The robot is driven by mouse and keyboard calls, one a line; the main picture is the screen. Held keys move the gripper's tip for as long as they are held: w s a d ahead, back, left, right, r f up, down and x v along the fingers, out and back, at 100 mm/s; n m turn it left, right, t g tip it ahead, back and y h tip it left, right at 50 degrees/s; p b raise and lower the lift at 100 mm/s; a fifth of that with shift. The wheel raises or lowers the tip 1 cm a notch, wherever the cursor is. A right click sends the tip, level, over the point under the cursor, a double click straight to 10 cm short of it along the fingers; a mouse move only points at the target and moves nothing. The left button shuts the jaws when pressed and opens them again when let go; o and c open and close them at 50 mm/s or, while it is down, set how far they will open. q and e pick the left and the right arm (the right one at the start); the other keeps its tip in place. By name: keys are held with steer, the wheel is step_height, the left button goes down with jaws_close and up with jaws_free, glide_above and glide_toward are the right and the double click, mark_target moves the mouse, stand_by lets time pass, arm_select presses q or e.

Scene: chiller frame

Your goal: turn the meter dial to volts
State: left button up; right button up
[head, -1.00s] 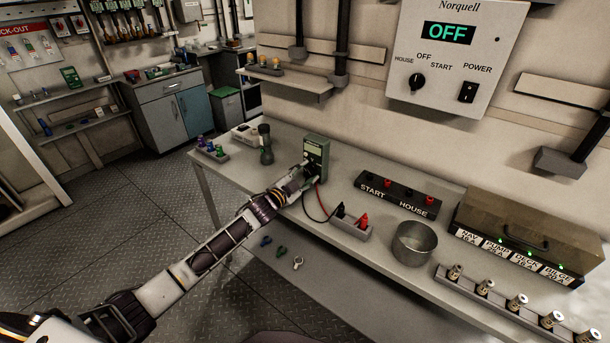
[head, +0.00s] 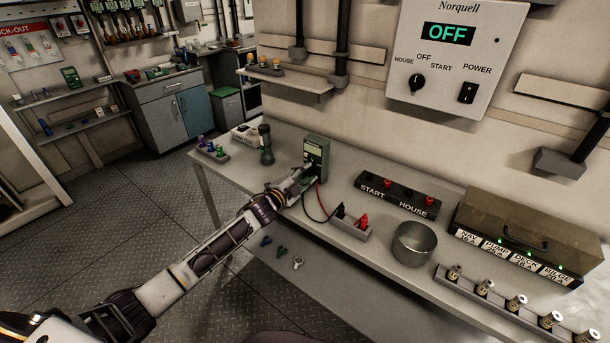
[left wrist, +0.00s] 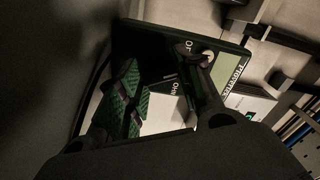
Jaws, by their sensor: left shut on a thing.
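The meter (head: 320,148) is a dark green upright box with a pale screen, standing on the bench. My left gripper (head: 307,168) is at its lower front, and the fingers and the meter hide the dial in the head view. In the left wrist view the meter's dark face (left wrist: 150,45) is close up and tilted, with partly covered white lettering. My left gripper's fingers (left wrist: 162,72) reach across that face, one with a green ridged pad. They are shut on the dial, whose setting I cannot read. My right gripper is not in view.
A red and a black lead run from the meter to a small grey holder (head: 351,229). A dark flashlight (head: 266,146) stands left of the meter. A START/HOUSE terminal block (head: 397,194) and a metal pot (head: 412,244) are to the right. The wall panel (head: 455,60) reads OFF.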

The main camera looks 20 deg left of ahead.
arm_select(q)
steer(key=shift+m, duration=2.8)
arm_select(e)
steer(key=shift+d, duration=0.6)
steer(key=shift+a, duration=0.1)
arm_select(q)
steer(key=o, duration=1)
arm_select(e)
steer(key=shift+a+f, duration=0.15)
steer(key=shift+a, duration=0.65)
